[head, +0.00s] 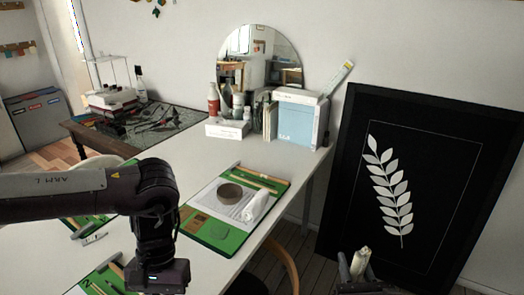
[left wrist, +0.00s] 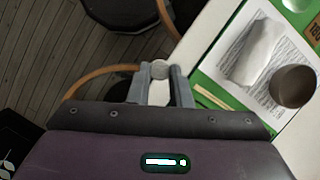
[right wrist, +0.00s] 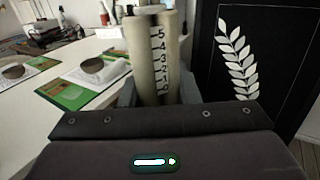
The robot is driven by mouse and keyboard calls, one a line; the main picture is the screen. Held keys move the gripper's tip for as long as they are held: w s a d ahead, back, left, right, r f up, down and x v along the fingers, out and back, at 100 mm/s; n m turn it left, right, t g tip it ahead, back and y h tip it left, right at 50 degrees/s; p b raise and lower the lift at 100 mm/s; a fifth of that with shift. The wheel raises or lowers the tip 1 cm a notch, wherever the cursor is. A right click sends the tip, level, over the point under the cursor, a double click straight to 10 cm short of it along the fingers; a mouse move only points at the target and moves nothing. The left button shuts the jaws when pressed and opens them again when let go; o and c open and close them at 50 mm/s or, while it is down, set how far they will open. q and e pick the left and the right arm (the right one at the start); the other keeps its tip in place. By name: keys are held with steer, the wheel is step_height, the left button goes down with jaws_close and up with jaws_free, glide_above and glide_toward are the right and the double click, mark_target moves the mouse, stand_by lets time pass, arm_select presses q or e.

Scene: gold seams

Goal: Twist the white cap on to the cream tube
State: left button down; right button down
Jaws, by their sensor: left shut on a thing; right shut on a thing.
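My right gripper (right wrist: 153,95) is shut on the cream tube (right wrist: 150,55), which stands out from the jaws and carries a dark number scale. In the head view the tube (head: 361,257) shows low, at the right, in front of the black framed picture. My left gripper (left wrist: 160,82) is shut on a small pale piece, seemingly the white cap (left wrist: 159,94); a round grey-white end (left wrist: 160,70) shows between the fingertips. In the head view the left fingertips are below the frame. Cap and tube do not show together in any view.
The white table (head: 150,245) holds a green mat (head: 215,232) with a brown bowl (head: 230,194) and a white cloth (head: 257,206). A wooden chair (head: 283,258) stands by its edge. The large black picture (head: 440,200) leans at the right. A mirror (head: 262,58) is behind.

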stand_by(0.5)
steer(key=s+a+f+n+g+y, duration=0.2)
steer(key=a+n+g+y, duration=0.2)
steer(key=a+n+y, duration=0.4)
steer(key=a+y, duration=0.3)
steer(key=a, duration=0.3)
steer(key=shift+y, duration=0.3)
arm_select(q)
steer(key=shift+d, duration=0.1)
steer(key=w+d+r+n+h, duration=0.1)
steer(key=w+d+r+n, duration=0.1)
steer(key=d+r+n, duration=0.3)
steer(key=w+d+r+n+t+h, duration=0.1)
steer(key=d+r+n, duration=0.4)
steer(key=d+r, duration=0.8)
steer(key=shift+w+d+t+h, duration=0.3)
steer(key=shift+w+d+h, duration=0.7)
steer(key=shift+d, duration=2.2)
